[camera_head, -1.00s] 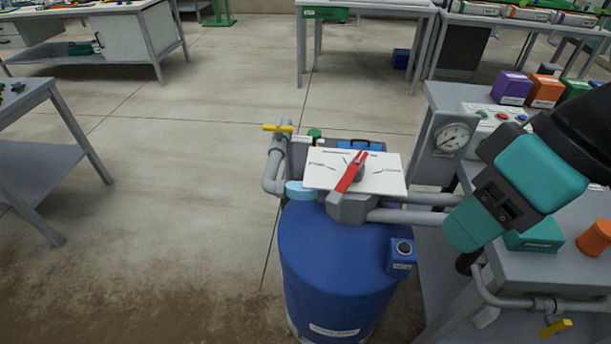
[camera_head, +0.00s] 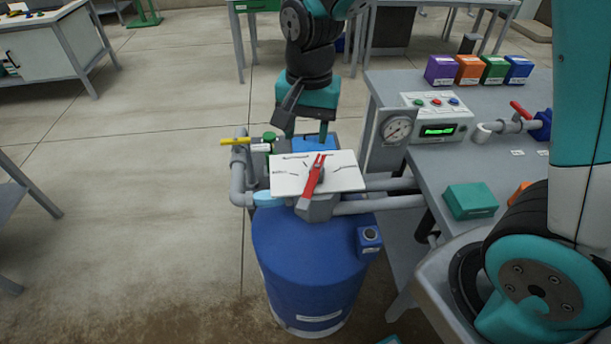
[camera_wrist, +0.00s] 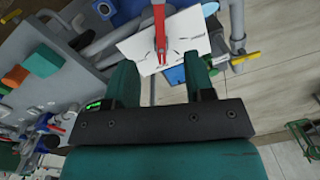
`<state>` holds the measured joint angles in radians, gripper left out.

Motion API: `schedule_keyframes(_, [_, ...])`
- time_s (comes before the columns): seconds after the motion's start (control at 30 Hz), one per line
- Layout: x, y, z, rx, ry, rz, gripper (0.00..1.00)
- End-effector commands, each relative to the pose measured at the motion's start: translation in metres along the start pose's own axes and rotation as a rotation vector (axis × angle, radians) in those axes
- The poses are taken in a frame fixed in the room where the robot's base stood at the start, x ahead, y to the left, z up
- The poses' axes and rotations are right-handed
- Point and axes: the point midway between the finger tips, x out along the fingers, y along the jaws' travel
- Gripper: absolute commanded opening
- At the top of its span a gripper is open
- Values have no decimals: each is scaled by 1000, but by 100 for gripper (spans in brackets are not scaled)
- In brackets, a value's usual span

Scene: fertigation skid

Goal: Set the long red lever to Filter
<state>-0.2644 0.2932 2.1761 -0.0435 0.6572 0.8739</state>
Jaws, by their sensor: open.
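The long red lever (camera_head: 313,177) sits over a white marked plate (camera_head: 346,178) on a grey valve body above the blue barrel (camera_head: 305,250). In the head view its slotted end points up and slightly right. The plate's lettering is too small to read. My gripper (camera_head: 305,135) is just behind the plate's far edge, pointing down, apart from the lever. In the wrist view my gripper (camera_wrist: 165,85) is open and empty, and the red lever (camera_wrist: 160,30) lies beyond the fingertips, roughly in line with the gap between them.
A yellow-handled valve (camera_head: 236,142) and grey pipes stand left of the plate. A pressure gauge (camera_head: 397,128) and a control box (camera_head: 437,118) are to the right. A teal box (camera_head: 470,201) lies on the bench.

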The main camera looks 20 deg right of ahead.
Motion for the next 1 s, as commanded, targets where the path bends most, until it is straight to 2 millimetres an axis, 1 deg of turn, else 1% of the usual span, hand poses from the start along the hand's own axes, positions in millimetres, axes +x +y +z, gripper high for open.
schedule_keyframes(0.03, [1, -1, -7, 51, 5, 17, 49])
schedule_keyframes(0.1, [6, -1, -14, 104, 14, 31, 49])
schedule_keyframes(0.17, [12, -1, -16, 123, 17, 35, 49])
schedule_keyframes(0.27, [26, 0, -17, 128, 17, 38, 49])
schedule_keyframes(0.37, [46, 2, -17, 128, 15, 39, 49])
schedule_keyframes(0.7, [124, 5, -18, 125, 14, 38, 49])
schedule_keyframes(0.8, [144, 6, -18, 125, 15, 37, 49])
schedule_keyframes(0.9, [160, 6, -18, 125, 16, 36, 49])
schedule_keyframes(1.0, [171, 6, -19, 124, 17, 34, 49])
